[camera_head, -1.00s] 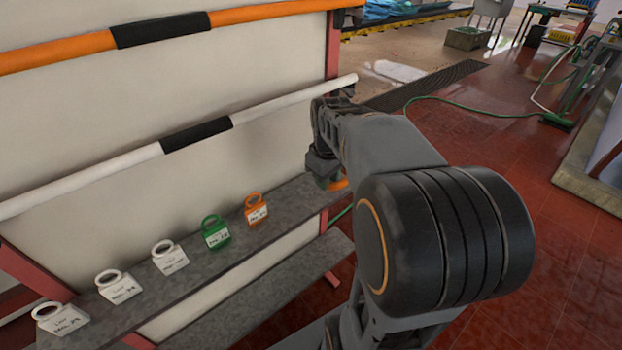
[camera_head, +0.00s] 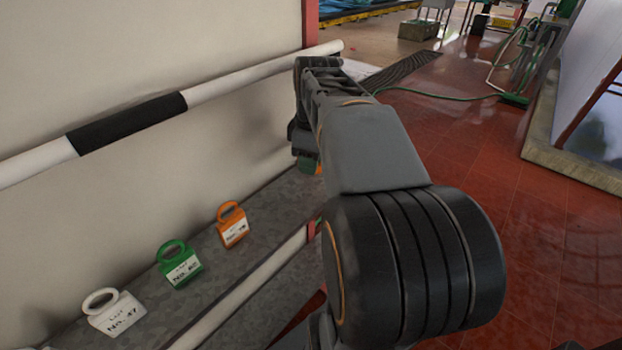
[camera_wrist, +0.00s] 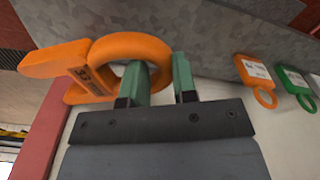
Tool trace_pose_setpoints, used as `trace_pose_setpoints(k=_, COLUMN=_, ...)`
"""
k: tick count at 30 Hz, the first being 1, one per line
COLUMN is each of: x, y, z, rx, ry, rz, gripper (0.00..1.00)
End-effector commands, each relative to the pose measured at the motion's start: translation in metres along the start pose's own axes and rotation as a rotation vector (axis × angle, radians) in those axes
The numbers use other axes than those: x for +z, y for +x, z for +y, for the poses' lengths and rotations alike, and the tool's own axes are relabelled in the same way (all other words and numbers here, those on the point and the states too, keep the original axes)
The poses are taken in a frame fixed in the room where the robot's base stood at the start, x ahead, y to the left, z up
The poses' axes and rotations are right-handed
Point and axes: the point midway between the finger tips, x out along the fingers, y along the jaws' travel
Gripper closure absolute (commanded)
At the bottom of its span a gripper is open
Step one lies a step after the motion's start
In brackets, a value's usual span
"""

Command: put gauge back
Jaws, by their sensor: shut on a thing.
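My gripper (camera_wrist: 160,85) has green fingertips and is shut on an orange gauge. In the wrist view the gauge (camera_wrist: 70,62) has a thick ring and a flat handle with dark marks, perhaps "33". One finger passes into the ring and the other is outside it, with the ring's wall between them. In the head view my gripper (camera_head: 305,165) is near the right end of the grey shelf, mostly hidden by my arm. Only a sliver of the gauge shows there. I cannot tell whether the gauge touches the shelf.
On the grey shelf (camera_head: 213,262) stand ringed lot tags: orange (camera_head: 233,226), green (camera_head: 179,265) and white (camera_head: 116,314). A white rail (camera_head: 235,82) with a black band runs along the pale wall above. Open red tiled floor (camera_head: 470,140) lies to the right.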

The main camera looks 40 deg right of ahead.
Motion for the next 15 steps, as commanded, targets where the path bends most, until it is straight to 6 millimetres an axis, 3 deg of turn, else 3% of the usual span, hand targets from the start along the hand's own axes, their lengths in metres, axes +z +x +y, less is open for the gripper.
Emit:
trace_pose_setpoints(k=1, x=0.0, y=0.014, z=0.006, rx=-0.006, ry=0.002, rz=-0.003, gripper=1.0)
trace_pose_setpoints(k=6, x=-0.003, y=0.035, z=0.025, rx=-0.004, ry=0.004, rz=-0.002, gripper=1.0)
trace_pose_setpoints(k=15, x=-0.005, y=0.047, z=0.036, rx=-0.001, ry=0.004, rz=-0.001, gripper=1.0)
